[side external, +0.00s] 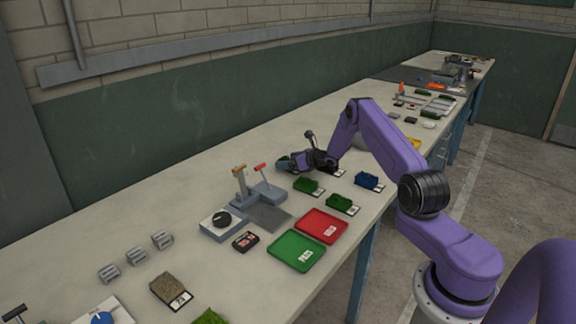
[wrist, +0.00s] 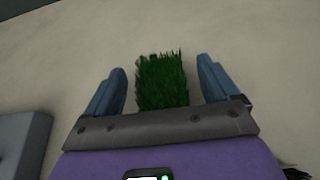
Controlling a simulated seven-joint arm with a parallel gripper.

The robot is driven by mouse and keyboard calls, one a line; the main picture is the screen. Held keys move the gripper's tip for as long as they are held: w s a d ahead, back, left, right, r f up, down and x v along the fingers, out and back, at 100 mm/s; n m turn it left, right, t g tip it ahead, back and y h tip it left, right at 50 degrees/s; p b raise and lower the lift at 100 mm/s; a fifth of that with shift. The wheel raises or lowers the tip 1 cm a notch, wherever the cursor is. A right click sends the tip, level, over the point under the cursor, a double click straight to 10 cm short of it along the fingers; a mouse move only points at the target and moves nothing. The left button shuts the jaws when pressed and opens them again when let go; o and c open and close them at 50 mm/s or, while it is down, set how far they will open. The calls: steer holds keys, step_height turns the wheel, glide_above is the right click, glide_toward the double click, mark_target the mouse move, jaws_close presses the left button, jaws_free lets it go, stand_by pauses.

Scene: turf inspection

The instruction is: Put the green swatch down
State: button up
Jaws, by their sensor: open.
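The green swatch (wrist: 162,82) is a small rectangle of dark green turf. In the wrist view it lies between the two blue-grey fingers of my gripper (wrist: 162,64), with a gap on each side. The fingers are open and do not appear to touch it. It seems to rest on the pale bench top, though its underside is hidden. In the side view my gripper (side external: 284,162) is low over the bench, left of the other turf swatches, and largely hides the swatch.
A lever press (side external: 262,195) stands in front of my gripper. Two more green swatches (side external: 307,185) (side external: 341,203) and a blue one (side external: 368,179) sit to the right. A red tray (side external: 322,240) and a green tray (side external: 283,259) lie near the front edge.

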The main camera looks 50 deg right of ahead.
steer(key=shift+x, duration=0.75)
steer(key=c, duration=1.1)
steer(key=shift+r, duration=0.1)
